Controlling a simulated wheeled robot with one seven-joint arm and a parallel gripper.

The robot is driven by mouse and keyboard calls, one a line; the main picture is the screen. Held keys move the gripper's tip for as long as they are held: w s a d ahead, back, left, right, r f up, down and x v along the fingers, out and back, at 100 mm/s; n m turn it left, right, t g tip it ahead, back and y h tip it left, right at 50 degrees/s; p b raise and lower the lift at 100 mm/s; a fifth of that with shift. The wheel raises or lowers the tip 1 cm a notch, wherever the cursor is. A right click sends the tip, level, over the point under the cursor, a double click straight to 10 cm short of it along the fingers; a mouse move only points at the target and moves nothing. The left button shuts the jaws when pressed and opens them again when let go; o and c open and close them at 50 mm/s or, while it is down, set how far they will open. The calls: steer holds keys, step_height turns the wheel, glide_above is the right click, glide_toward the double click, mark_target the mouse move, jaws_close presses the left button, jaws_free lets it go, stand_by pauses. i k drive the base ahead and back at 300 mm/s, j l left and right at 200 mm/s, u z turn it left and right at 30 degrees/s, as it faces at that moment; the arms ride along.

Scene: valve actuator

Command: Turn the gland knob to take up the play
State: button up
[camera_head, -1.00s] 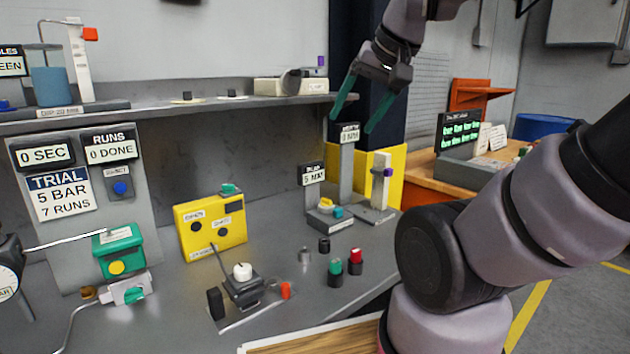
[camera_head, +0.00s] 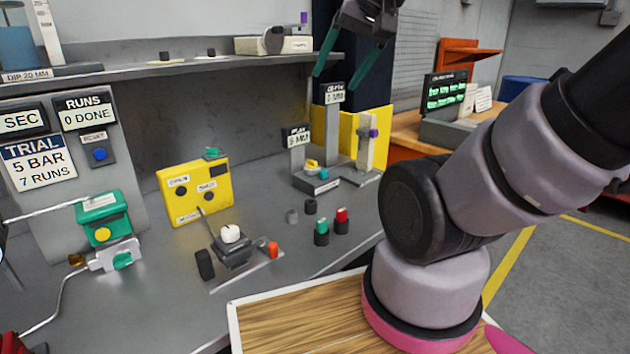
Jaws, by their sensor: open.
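My gripper (camera_head: 341,78) is at the top, in front of the shelf's right end, with its two teal fingers spread and nothing between them. No knob is labelled gland, so I cannot tell which one it is. A green valve actuator (camera_head: 99,212) with a yellow round cap (camera_head: 103,235) stands at the left. A teal knob (camera_head: 122,261) sits on the pale valve body under it. A white knob (camera_head: 230,233) tops a dark block in the middle of the bench. My gripper is well apart from all of these.
A yellow box (camera_head: 194,192) stands behind the white knob. Green-topped (camera_head: 321,227) and red-topped (camera_head: 341,216) pieces stand to its right. Gauge posts (camera_head: 333,130) rise below my gripper. The shelf (camera_head: 160,68) overhangs the back. The bench front (camera_head: 170,310) is clear.

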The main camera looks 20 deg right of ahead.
mark_target(311, 164)
steer(key=i+l+u, duration=0.1)
steer(key=l+u, duration=0.25)
steer(key=l, duration=0.15)
steer(key=l+u, duration=0.35)
steer(key=l, duration=0.2)
steer(key=i, duration=0.05)
